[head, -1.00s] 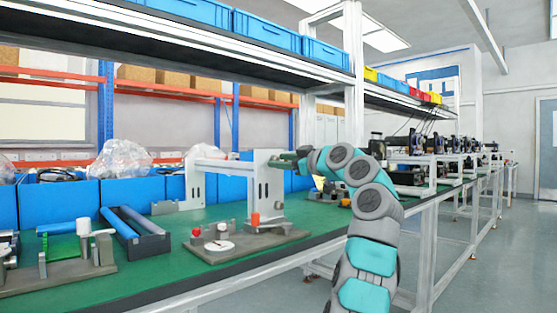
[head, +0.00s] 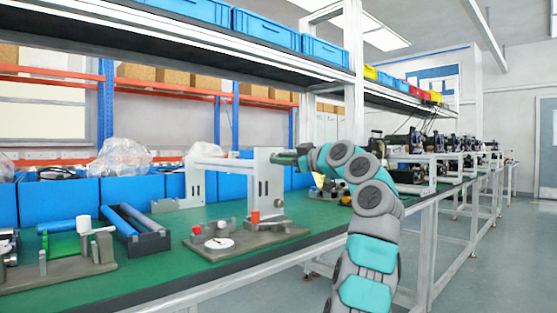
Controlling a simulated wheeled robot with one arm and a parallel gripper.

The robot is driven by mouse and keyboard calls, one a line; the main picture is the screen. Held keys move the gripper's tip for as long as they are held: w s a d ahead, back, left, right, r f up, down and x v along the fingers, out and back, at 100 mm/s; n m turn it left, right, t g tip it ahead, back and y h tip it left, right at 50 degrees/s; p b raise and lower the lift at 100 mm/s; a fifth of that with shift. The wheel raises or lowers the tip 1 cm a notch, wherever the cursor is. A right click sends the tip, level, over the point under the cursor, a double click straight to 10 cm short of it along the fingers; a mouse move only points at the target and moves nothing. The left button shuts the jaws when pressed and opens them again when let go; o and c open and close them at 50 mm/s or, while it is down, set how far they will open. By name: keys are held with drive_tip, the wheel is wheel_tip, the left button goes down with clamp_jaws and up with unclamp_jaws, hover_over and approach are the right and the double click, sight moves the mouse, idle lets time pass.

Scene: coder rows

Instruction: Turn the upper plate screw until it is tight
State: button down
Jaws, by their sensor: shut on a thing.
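The light grey upright plate (head: 264,185) stands on the green bench, joined to a white frame on its left. My gripper (head: 280,158) is at the plate's upper right edge, reaching in level from the right. It is shut at the place of the upper plate screw. The screw itself is hidden by the gripper, so its head and any gap under it cannot be seen. Dark slots show lower on the plate.
A grey fixture base (head: 240,242) with a red-topped post (head: 255,217) and a white dial (head: 219,244) lies in front of the plate. Blue bins (head: 60,200) line the back. A blue-roller tray (head: 135,230) is at left. An overhead shelf spans above.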

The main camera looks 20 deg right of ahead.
idle(0.5)
drive_tip(key=m+p, duration=0.2)
drive_tip(key=m, duration=0.7)
drive_tip(key=shift+a+m, duration=0.1)
drive_tip(key=shift+m, duration=0.2)
drive_tip(key=c, duration=0.8)
unclamp_jaws()
drive_tip(key=shift+c, duration=0.2)
drive_tip(key=shift+f+b, duration=0.15)
drive_tip(key=shift+b, duration=0.25)
